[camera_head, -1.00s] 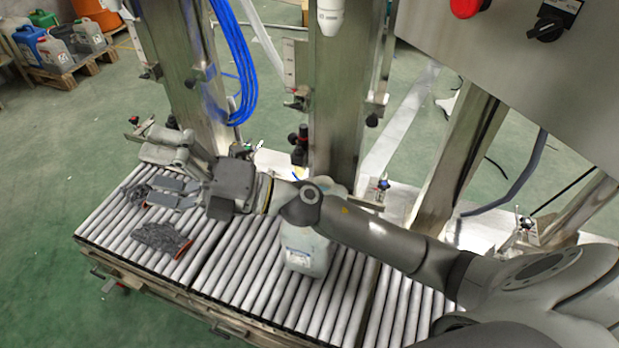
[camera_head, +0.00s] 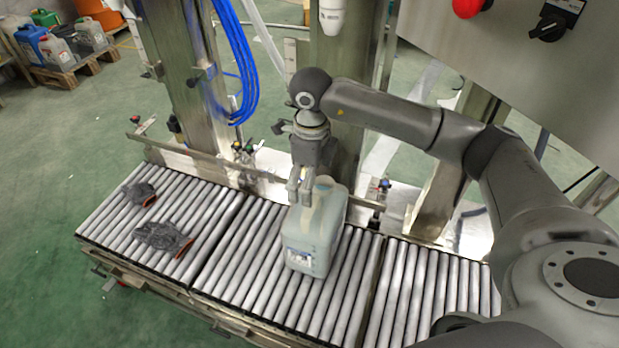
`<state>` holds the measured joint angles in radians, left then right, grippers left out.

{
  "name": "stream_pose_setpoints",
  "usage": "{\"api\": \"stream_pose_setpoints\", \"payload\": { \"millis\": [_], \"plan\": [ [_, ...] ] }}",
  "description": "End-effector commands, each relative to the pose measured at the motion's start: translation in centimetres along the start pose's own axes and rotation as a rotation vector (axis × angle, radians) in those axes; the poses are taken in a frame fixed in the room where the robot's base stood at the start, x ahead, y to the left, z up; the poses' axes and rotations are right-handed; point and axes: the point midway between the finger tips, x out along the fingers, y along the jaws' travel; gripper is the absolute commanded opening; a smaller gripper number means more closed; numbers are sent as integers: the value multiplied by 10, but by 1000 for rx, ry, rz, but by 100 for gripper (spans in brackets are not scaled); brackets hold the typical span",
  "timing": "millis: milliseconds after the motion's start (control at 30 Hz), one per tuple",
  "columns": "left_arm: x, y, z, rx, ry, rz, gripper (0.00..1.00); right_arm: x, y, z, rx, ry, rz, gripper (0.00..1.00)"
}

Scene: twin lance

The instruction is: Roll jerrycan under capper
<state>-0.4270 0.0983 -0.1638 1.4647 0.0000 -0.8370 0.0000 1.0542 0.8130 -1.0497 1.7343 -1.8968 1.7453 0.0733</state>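A translucent pale jerrycan (camera_head: 322,238) with a label low on its front stands upright on the roller conveyor (camera_head: 262,262). My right gripper (camera_head: 299,196) points down at the left of the jerrycan's top, close to its handle and neck. Its fingers partly cover that top edge. Whether they touch or grip it I cannot tell. A white nozzle-like head (camera_head: 331,14), which may be the capper, hangs at the top, behind and above the jerrycan. My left gripper is out of view.
Two dark gloves with orange cuffs, one farther back (camera_head: 139,193) and one nearer (camera_head: 163,238), lie on the left rollers. A guide rail (camera_head: 208,160) runs along the conveyor's back. Rollers right of the jerrycan are clear. Steel posts and a control box (camera_head: 520,70) stand behind.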

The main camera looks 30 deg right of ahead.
Motion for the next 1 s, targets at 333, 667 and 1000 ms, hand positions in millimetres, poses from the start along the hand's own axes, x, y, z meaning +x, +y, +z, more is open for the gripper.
{"api": "stream_pose_setpoints", "payload": {
  "millis": [333, 667, 1000],
  "plan": [
    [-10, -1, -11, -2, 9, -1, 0, 54, 1, -2, -1, 7, 1, 100],
    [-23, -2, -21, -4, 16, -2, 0, 99, 0, -1, -1, 4, 0, 100],
    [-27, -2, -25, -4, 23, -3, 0, 106, 0, -1, -1, 2, 0, 100]
  ]
}}
